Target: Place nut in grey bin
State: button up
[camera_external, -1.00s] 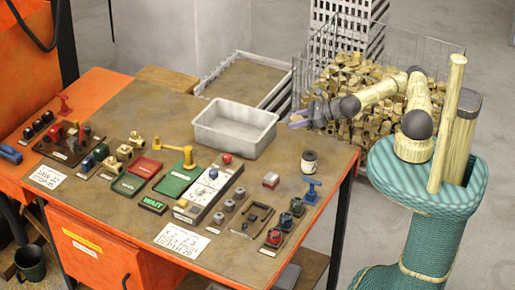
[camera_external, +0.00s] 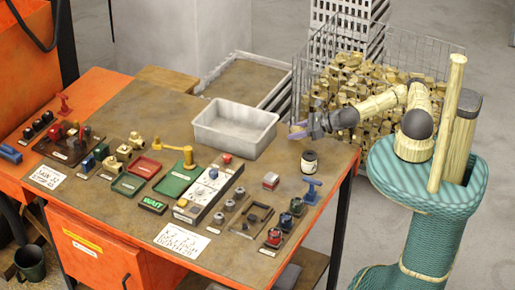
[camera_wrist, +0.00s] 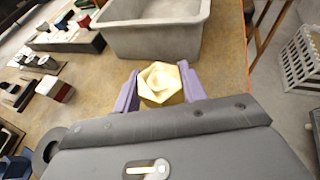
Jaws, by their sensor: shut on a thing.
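My gripper (camera_external: 298,131) is above the right end of the workbench, to the right of the grey bin (camera_external: 213,136). In the wrist view my gripper (camera_wrist: 159,88) has its purple fingers shut on a brass nut (camera_wrist: 160,84), one finger on each side. The nut is hexagonal with a round hollow in its top. The grey bin also shows in the wrist view (camera_wrist: 152,42), just beyond the nut. The bin is open-topped and looks empty in the external view. The nut is too small to make out clearly in the external view.
A wire cage of brass parts (camera_external: 350,85) stands behind the arm.

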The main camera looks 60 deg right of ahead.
aim_at(296, 147)
jog(key=shift+f+p, duration=0.45)
jog(key=shift+f, duration=1.8)
jog(key=shift+f, duration=0.2)
jog(key=o, duration=1.2)
jog(key=shift+o, duration=0.2)
jog(key=shift+f+b, duration=0.15)
jog(key=shift+b, duration=0.3)
jog(key=v, duration=1.1)
jog(key=shift+s+a+r+p, duration=0.1)
jog(key=shift+a+r+p, duration=0.1)
jog(key=shift+r+p, duration=0.15)
jog(key=p+v, duration=0.5)
jog(key=shift+s, duration=0.2)
jog(key=shift+s+d, duration=0.2)
jog(key=shift+s, duration=0.25)
